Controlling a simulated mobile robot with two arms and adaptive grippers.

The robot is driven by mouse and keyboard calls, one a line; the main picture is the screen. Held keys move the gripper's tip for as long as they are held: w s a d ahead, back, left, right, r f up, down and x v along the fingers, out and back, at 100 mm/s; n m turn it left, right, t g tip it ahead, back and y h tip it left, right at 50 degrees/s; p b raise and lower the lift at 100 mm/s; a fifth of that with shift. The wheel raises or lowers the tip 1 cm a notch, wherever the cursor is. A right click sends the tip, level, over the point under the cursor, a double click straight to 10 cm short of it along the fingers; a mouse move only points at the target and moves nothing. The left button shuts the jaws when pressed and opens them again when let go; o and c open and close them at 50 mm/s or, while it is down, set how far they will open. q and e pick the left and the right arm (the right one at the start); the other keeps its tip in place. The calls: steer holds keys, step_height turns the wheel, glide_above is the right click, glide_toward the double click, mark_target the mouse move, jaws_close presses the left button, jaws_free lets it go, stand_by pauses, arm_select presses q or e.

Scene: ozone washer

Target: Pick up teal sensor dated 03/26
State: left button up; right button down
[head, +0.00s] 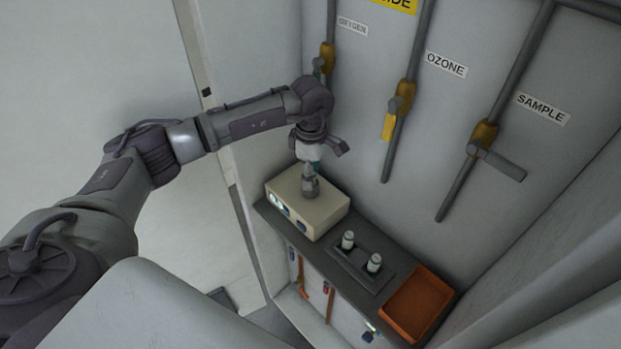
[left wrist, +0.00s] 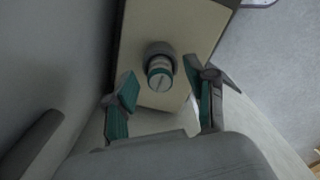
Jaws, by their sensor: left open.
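A teal-banded cylinder with a pale face (left wrist: 160,74) stands in a round grey holder on the beige box; a date on it is too small to read. In the head view, the grey holder (head: 310,186) shows on top of the beige box (head: 325,212). My left gripper (head: 318,160) is right above it, pointing down. In the left wrist view, its open teal-padded fingers (left wrist: 163,87) stand apart on either side, below the cylinder in the picture, not touching it. Two pale cylinders, one left (head: 348,240) and one right (head: 374,262), stand in a dark rack. My right gripper is not in view.
The dark rack (head: 352,268) and an orange tray (head: 418,304), which looks empty, sit on the dark counter right of the box. Pipes with yellow valves labelled OZONE (head: 403,98) and SAMPLE (head: 485,137) run down the wall behind. A pale cabinet edge (head: 212,110) is at left.

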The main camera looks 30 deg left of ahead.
arm_select(q)
jaws_close()
stand_by(0.3)
